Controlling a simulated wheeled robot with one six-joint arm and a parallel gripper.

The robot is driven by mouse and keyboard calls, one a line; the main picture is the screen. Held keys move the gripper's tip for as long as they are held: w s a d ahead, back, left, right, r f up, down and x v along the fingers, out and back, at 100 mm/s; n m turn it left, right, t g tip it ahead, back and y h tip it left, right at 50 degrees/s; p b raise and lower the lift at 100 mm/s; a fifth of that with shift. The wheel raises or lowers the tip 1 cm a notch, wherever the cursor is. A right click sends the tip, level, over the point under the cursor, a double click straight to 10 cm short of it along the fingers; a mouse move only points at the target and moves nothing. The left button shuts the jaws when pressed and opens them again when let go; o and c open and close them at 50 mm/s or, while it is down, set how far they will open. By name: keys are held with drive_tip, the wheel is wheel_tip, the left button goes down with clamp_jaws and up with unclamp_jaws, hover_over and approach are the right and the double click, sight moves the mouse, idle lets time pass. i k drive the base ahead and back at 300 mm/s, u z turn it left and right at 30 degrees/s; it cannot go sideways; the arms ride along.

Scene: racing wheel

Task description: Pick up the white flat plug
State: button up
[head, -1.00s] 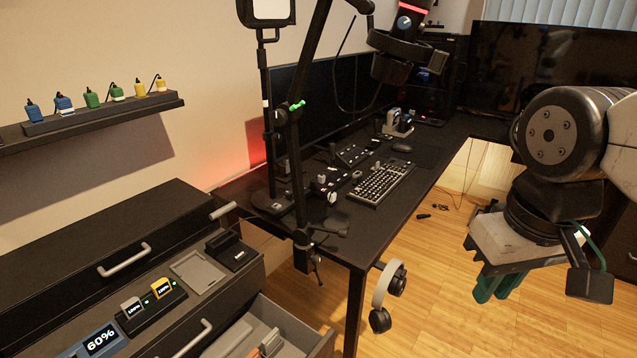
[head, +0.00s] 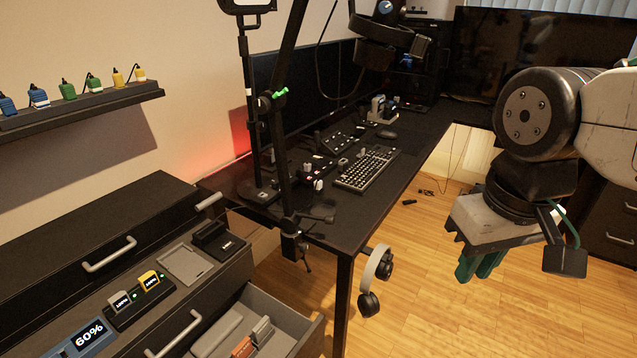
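Small pale plug-like pieces stand on the black desk: one white piece (head: 318,185) near the front of a dark strip, and another (head: 307,168) just behind it. They are too small to tell which, if either, is the white flat plug. My gripper (head: 477,267) hangs at the right over the floor, its teal fingers pointing down, well apart from the desk and these pieces. Nothing shows between the fingers. Their angle to the camera hides how far apart they are.
A keyboard (head: 366,169) and mouse (head: 387,135) lie on the desk. A black lamp pole (head: 284,150) rises at its near left edge. Headphones (head: 376,275) hang at the near right edge. A drawer (head: 285,338) stands open. Coloured plugs (head: 67,90) line the wall shelf. The floor is mostly clear.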

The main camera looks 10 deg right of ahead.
sight(320, 186)
drive_tip(key=z, duration=1.45)
drive_tip(key=i, duration=2.1)
drive_tip(key=u, duration=2.6)
drive_tip(key=i, duration=0.5)
